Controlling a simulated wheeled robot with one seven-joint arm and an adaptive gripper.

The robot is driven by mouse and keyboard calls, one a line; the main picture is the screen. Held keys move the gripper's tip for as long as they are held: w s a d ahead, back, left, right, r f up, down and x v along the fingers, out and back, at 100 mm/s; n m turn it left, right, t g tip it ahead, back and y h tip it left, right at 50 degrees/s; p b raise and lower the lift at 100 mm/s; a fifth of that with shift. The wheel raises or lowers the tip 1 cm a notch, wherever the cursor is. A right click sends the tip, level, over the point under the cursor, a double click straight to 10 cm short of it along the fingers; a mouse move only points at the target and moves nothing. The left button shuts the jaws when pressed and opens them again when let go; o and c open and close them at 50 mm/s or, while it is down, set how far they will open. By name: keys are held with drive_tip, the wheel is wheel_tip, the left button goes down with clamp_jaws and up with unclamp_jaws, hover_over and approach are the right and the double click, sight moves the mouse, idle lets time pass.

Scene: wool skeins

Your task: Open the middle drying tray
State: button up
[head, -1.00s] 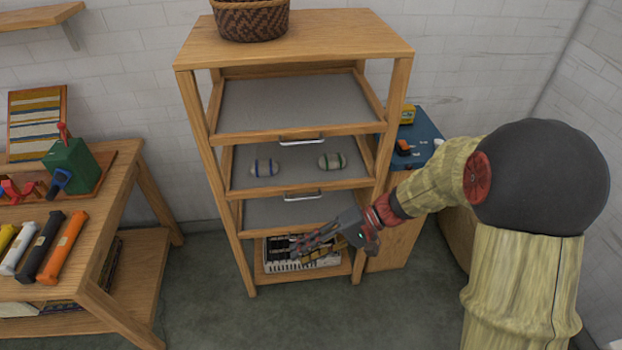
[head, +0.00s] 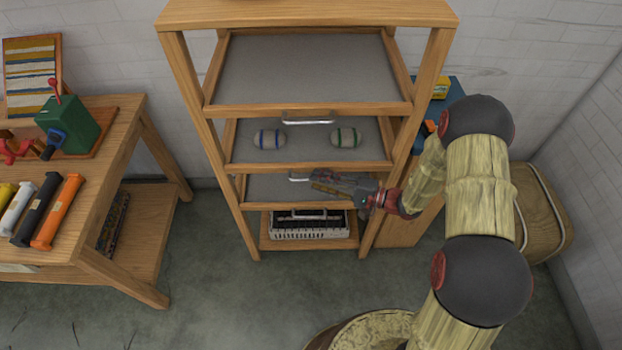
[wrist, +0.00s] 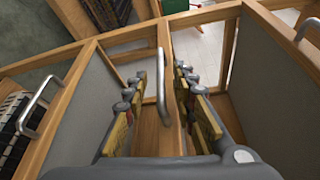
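The wooden rack holds three grey drying trays, one above another, each with a metal handle at its front. The middle drying tray (head: 308,155) looks pushed in, its front level with the rack.
The top tray (head: 305,70) is empty and the bottom tray (head: 270,187) looks pushed in. A white crate (head: 300,230) sits below. A work table (head: 125,255) stands left; a blue-topped cabinet (head: 450,90) stands right. The floor (head: 215,290) before the rack is clear.

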drive_tip(key=shift+x, duration=1.7)
drive_tip(key=shift+c, duration=0.6)
clamp_jaws()
drive_tip(key=shift+s, duration=0.1)
